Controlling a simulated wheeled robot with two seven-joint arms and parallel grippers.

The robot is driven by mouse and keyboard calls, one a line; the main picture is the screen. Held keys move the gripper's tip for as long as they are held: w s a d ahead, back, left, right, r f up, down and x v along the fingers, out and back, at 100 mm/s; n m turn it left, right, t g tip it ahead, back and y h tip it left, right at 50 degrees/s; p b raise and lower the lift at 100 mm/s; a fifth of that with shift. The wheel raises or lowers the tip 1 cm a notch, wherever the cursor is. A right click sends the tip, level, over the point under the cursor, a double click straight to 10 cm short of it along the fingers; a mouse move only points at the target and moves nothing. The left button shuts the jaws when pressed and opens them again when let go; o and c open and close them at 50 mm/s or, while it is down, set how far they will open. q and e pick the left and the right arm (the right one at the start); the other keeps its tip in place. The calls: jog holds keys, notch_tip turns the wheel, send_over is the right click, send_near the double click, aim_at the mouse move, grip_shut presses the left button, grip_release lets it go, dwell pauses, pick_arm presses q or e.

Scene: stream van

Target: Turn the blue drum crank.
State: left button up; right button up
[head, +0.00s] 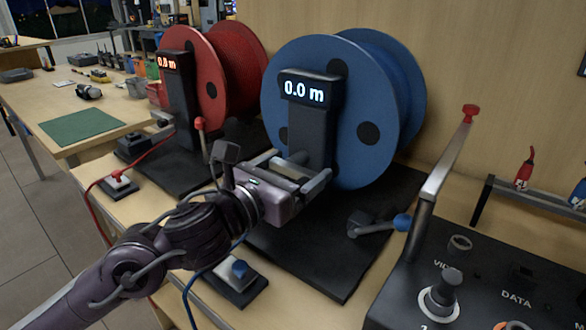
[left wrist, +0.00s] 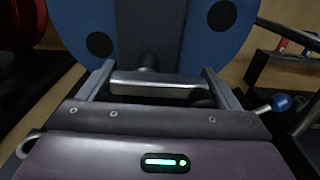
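The blue drum (head: 330,110) stands upright behind a dark post with a display (head: 308,90) reading 0.0 m. A grey lever with a blue knob (head: 402,222) sticks out low at the right of the post; the knob also shows at the right in the left wrist view (left wrist: 281,103). My left gripper (head: 303,163) is in front of the post, its two fingers spread apart. In the left wrist view, a silver bar (left wrist: 160,87) lies across the gap between the fingers; I cannot tell whether they touch it. The bar's link to the knob is hidden. My right gripper is not in view.
A red drum (head: 235,70) with a red-knobbed lever (head: 199,124) stands to the left. A console (head: 490,275) is at the front right, with a silver red-topped lever (head: 440,175) rising beside it. A small blue-button box (head: 238,275) sits below my arm.

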pick_arm(q)
jog(key=c, duration=0.4)
